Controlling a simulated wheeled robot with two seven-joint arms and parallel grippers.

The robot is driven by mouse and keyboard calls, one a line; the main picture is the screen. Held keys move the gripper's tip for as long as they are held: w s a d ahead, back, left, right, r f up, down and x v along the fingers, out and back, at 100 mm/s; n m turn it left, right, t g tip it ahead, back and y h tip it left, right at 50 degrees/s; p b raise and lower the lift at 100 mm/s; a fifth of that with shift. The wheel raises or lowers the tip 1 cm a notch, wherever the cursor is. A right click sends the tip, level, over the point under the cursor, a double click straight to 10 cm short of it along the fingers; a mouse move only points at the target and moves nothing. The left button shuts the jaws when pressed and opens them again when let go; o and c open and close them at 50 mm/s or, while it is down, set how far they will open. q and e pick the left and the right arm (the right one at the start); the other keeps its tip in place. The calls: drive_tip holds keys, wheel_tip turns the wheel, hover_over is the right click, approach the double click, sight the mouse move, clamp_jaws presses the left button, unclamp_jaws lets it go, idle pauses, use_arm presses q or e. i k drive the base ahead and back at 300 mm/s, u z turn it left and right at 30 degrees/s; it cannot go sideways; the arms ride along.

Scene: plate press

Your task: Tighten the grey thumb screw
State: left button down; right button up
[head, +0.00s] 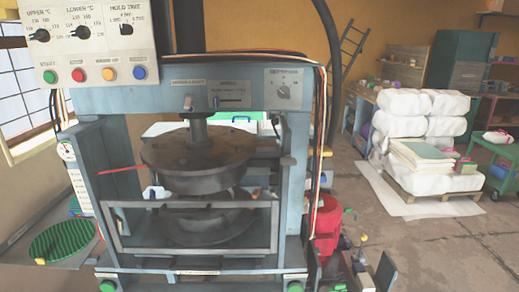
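The plate press (200,100) fills the left and middle of the head view. Its dark round upper platen (198,158) hangs from a central shaft above a lower platen, behind a grey guard frame (190,252). I cannot pick out the grey thumb screw with certainty. A small grey peg (188,102) shows under a label on the crossbeam, and a small dark fitting (275,121) hangs near the right post. Neither of my grippers can be made out in this view.
A control panel (97,42) with dials and coloured buttons is at the upper left. A green ribbed disc (62,241) lies at the lower left. A red container (326,228) stands right of the press. White sacks (398,140) are stacked beyond; open floor lies at the right.

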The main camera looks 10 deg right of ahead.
sight(288, 160)
drive_tip(key=k, duration=1.25)
drive_tip(key=u, duration=0.55)
drive_tip(key=i, duration=1.35)
drive_tip(key=z, duration=0.4)
